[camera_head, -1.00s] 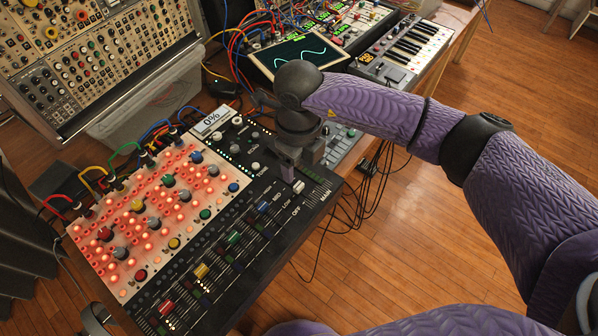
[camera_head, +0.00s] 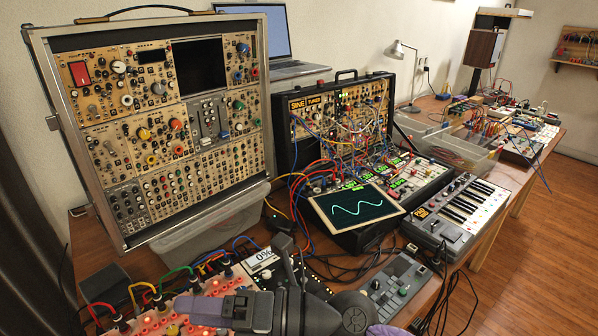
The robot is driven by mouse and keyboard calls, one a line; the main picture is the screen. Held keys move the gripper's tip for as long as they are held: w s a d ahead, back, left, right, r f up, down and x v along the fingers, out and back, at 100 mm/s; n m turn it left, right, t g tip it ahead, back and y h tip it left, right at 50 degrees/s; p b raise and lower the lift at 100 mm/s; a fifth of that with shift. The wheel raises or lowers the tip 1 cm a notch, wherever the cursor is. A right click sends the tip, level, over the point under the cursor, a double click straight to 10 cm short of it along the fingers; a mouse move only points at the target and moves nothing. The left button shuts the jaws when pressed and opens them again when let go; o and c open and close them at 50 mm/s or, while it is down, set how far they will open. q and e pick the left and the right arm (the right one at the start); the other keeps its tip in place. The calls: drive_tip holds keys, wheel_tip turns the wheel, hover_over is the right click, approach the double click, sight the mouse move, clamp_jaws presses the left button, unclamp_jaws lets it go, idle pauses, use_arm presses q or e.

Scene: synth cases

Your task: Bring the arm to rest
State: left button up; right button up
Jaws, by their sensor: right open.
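My right gripper (camera_head: 291,256) is at the bottom edge of the head view, its dark fingers pointing up the picture. It is open, and I see nothing between the fingers. It is in front of the black mixer (camera_head: 318,284) and hides part of it. Dark joints and purple padded parts of my right arm run along the bottom edge. I cannot tell the exact gap between gripper and mixer. My left gripper is not in view.
A large modular synth case (camera_head: 150,130) stands at the left. An oscilloscope screen (camera_head: 357,207), a small keyboard (camera_head: 458,212) and a grey pad unit (camera_head: 398,284) lie to the right. Patch cables loop above the mixer. The wooden floor (camera_head: 545,240) at the right is clear.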

drive_tip(key=w+d+r+m+t+h, duration=0.1)
drive_tip(key=w+d+m+t+h, duration=0.4)
drive_tip(key=m+t, duration=0.55)
drive_tip(key=w+d+r+m+t+h, duration=0.15)
drive_tip(key=d+m+t+h, duration=0.25)
drive_tip(key=d+m+t, duration=0.7)
drive_tip(key=s+d+f+m+g+h, duration=0.2)
drive_tip(key=d+f+m+g+h, duration=0.3)
drive_tip(key=f+m+g+h, duration=0.55)
drive_tip(key=s+d+f+m+g+y, duration=0.1)
drive_tip(key=s+d+f+m+g, duration=0.2)
drive_tip(key=s+f, duration=0.45)
drive_tip(key=s+d+f+m+g, duration=0.15)
drive_tip(key=s+f+g, duration=0.4)
drive_tip(key=s, duration=0.55)
wheel_tip(320, 180, down, 16)
drive_tip(key=s+g, duration=0.1)
drive_tip(key=s, duration=0.1)
drive_tip(key=s+d+f+g, duration=0.1)
drive_tip(key=s+d+f, duration=0.2)
drive_tip(key=s+f, duration=0.8)
drive_tip(key=s, duration=0.3)
drive_tip(key=shift+f+g, duration=0.35)
